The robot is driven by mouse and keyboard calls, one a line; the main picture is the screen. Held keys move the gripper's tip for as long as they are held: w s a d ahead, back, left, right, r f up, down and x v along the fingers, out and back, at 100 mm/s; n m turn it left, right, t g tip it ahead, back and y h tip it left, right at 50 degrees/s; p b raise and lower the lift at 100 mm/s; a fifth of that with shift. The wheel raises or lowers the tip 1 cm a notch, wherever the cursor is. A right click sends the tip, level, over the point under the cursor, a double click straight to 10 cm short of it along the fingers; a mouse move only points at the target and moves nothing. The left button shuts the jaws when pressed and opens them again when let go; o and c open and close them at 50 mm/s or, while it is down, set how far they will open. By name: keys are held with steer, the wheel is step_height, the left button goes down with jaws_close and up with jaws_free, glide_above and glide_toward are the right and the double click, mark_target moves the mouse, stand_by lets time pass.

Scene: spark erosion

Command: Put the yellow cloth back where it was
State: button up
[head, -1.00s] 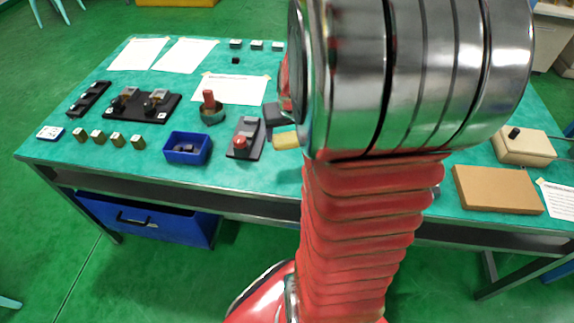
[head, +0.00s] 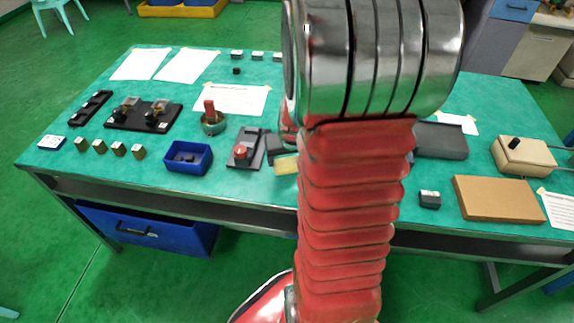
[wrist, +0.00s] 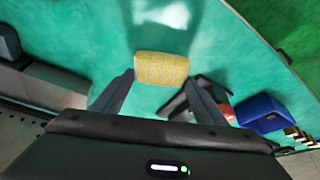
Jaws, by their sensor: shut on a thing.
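The yellow cloth (wrist: 162,68) is a small textured block-like piece held between the fingertips of my gripper (wrist: 158,82) in the wrist view. In the head view the cloth (head: 286,165) shows just left of my red arm, near the front edge of the green table (head: 330,195). Dark parts beside it there are partly hidden by my arm. My gripper is shut on the cloth. I cannot tell whether the cloth touches the table top.
Left of the cloth are a dark base with a red button (head: 240,152) and a blue bin (head: 187,157). To the right are a grey tray (head: 440,140), a small dark block (head: 429,199), a brown board (head: 498,199) and a beige box (head: 524,155).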

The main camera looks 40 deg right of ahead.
mark_target(288, 163)
steer(key=shift+f, duration=1.8)
steer(key=o, duration=0.9)
steer(key=shift+o, duration=0.2)
steer(key=shift+r, duration=0.1)
steer(key=v, duration=1.1)
steer(key=shift+r, duration=0.4)
steer(key=shift+s+a, duration=0.15)
steer(key=shift+a, duration=0.05)
